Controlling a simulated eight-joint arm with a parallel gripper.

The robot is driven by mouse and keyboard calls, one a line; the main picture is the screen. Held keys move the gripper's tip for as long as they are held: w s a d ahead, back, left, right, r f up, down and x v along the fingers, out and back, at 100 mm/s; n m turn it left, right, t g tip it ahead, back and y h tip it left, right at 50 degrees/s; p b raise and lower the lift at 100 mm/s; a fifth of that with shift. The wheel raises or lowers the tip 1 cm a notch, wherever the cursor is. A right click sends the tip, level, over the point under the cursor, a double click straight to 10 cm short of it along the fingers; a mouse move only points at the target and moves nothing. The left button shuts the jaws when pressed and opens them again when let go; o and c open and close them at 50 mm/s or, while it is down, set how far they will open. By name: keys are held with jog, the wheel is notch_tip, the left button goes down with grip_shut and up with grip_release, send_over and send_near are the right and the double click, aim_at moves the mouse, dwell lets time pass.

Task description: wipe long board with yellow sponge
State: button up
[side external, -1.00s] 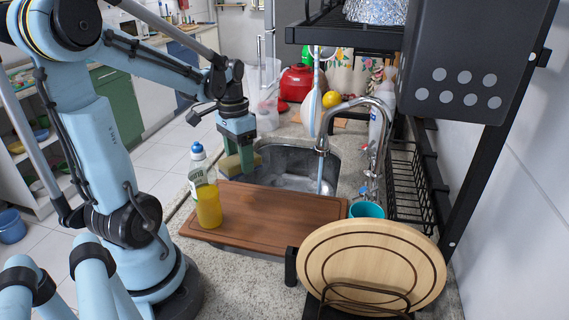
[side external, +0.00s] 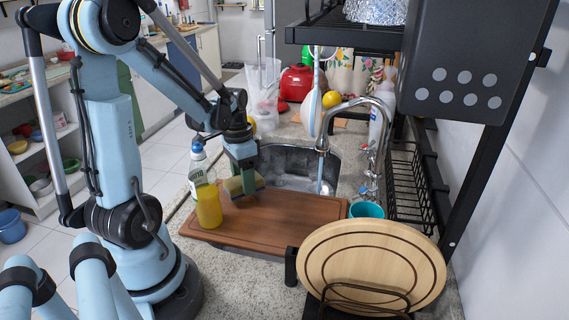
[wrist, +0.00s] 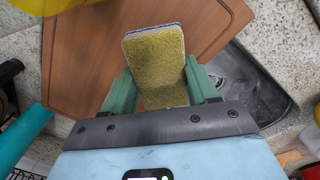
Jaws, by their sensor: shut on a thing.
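The long brown wooden board (side external: 290,220) lies across the near part of the sink and counter; it also shows in the wrist view (wrist: 75,60). My gripper (side external: 245,182) is at the board's far left end, pointing down. It is shut on the yellow sponge (side external: 233,186), which sits between the two green fingers in the wrist view (wrist: 158,62). The sponge is at or just above the board's surface; I cannot tell whether it touches. The fingers partly hide the sponge in the side view.
The faucet (side external: 324,142) rises over the sink (side external: 300,165). A teal cup (side external: 366,210) and a round board (side external: 372,265) are at the right. The board's middle is clear.

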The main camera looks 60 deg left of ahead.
aim_at(259, 181)
jog(key=shift+f, duration=1.2)
jog(key=shift+w+d+r, duration=0.35)
jog(key=shift+w+d+f, duration=0.25)
jog(key=shift+w+d, duration=0.25)
jog(key=shift+w, duration=0.05)
jog(key=shift+w+d, duration=0.55)
jog(key=shift+s+a, duration=1.4)
jog(key=shift+r, duration=4.1)
